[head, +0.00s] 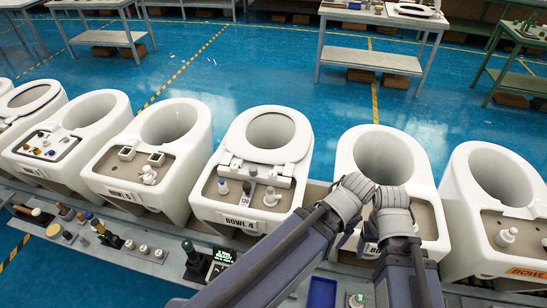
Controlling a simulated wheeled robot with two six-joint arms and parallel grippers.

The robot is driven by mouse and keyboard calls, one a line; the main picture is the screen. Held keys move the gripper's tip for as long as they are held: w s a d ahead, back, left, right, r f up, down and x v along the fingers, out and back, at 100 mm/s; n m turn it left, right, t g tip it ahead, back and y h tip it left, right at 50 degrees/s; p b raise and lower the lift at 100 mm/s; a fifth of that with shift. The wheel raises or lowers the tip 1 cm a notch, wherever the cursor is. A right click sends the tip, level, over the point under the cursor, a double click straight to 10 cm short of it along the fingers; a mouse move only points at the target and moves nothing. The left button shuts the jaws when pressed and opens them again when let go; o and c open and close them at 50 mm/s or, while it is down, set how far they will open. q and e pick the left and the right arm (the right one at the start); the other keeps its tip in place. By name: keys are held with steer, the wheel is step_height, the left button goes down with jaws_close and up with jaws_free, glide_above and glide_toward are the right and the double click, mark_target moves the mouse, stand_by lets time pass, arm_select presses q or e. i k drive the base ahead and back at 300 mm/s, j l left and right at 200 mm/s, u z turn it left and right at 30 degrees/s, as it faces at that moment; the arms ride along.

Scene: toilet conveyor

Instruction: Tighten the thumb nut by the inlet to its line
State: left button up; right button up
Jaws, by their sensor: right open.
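My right gripper (392,197) is open over the deck of the white toilet bowl (343,160) right of centre. My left gripper (353,190) is close beside it, at the same bowl's front-left side; its jaws cannot be made out. The two grippers and forearms hide most of that bowl's deck, and I cannot make out a thumb nut, inlet or line there. The BOWL 4 toilet (207,205), left of the grippers, has a raised seat ring and a deck with a white-topped knob (223,186), a dark-blue-topped knob (247,187) and a grey fitting (270,196).
More bowls stand in a row on the conveyor, including one at the right (455,195) with a white fitting (506,237). A front ledge holds several tools, a green-lit display (223,256) and a blue tray (322,292). Benches (370,60) stand behind on open blue floor.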

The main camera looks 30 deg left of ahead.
mark_target(234, 168)
steer(key=k+j, duration=0.15)
steer(key=j, duration=0.25)
steer(key=k+j, duration=0.2)
steer(key=j, duration=0.2)
steer(key=k+j, duration=0.15)
steer(key=j, duration=0.25)
steer(key=k+j, duration=0.15)
steer(key=j, duration=0.2)
steer(key=k+j, duration=0.15)
steer(key=j, duration=0.25)
steer(key=k+j, duration=0.2)
steer(key=j, duration=0.2)
